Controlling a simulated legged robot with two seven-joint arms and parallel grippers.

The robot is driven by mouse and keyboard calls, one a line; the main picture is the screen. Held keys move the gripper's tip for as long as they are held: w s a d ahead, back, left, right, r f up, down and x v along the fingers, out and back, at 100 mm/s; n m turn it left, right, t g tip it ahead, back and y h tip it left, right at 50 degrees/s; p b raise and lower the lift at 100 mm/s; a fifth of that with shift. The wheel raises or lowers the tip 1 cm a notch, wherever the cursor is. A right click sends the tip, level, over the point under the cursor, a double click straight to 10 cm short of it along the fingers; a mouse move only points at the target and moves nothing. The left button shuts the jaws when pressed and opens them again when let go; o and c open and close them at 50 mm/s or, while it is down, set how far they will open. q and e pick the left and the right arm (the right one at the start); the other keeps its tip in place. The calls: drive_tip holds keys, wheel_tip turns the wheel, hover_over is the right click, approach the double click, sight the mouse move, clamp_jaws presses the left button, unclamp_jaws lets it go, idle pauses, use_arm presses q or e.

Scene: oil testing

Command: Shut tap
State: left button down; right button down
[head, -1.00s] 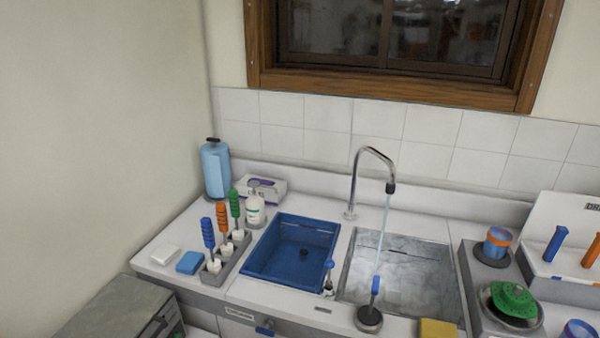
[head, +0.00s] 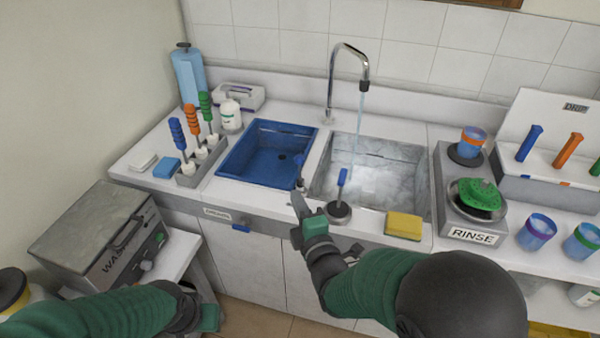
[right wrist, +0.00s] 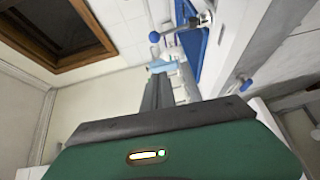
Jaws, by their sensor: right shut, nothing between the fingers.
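The tap (head: 335,85) is a curved chrome spout behind the right sink (head: 410,180), and a thin stream of water (head: 357,125) runs from it into the basin. A small lever with a blue knob (head: 299,162) stands at the front between the two sinks; a blue-knobbed lever also shows in the right wrist view (right wrist: 154,37). My right gripper (head: 298,203) is shut and empty at the counter's front edge, just in front of this lever; I cannot tell whether they touch. My left gripper (head: 208,318) is low at the left, its fingers not clear.
A blue-handled tool on a round dark base (head: 340,212) stands close right of my right gripper, with a yellow sponge (head: 404,226) beyond. The blue basin (head: 262,150) and brush rack (head: 200,165) are left. A grey washer box (head: 95,225) stands lower left.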

sight(297, 159)
drive_tip(key=w, duration=1.2)
drive_tip(key=shift+w+d+f+b, duration=0.15)
drive_tip(key=shift+w+d+b, duration=0.05)
drive_tip(key=shift+d+b, duration=0.15)
drive_tip(key=shift+w+d+r, duration=0.1)
drive_tip(key=shift+r, duration=0.2)
